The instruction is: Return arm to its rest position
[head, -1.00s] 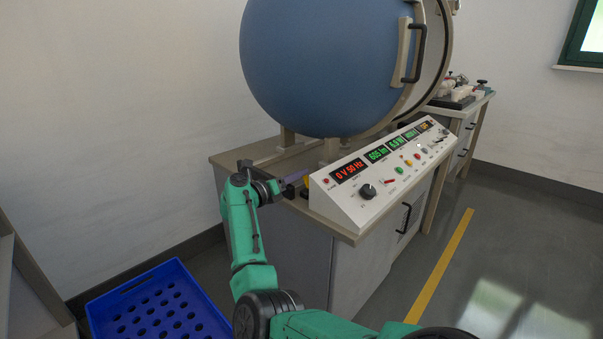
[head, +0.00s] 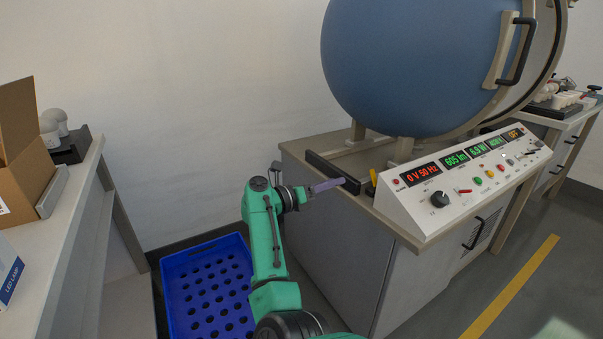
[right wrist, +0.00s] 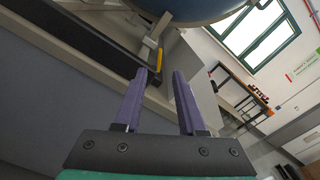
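My right arm is green and reaches up from the bottom of the head view. Its gripper (head: 327,185) has purple fingers and is beside the left end of the cabinet top, left of the control panel. In the right wrist view, the two fingers of the right gripper (right wrist: 167,85) stand apart with nothing between them. A yellow part (right wrist: 158,62) lies beyond the fingertips, apart from them. My left gripper shows in neither view.
The cabinet (head: 325,240) carries a blue sphere (head: 415,70) and a control panel (head: 450,185). A blue perforated crate (head: 208,290) is on the floor. A left bench (head: 62,215) holds a cardboard box (head: 25,155) and bulbs (head: 55,122). Open floor lies at right.

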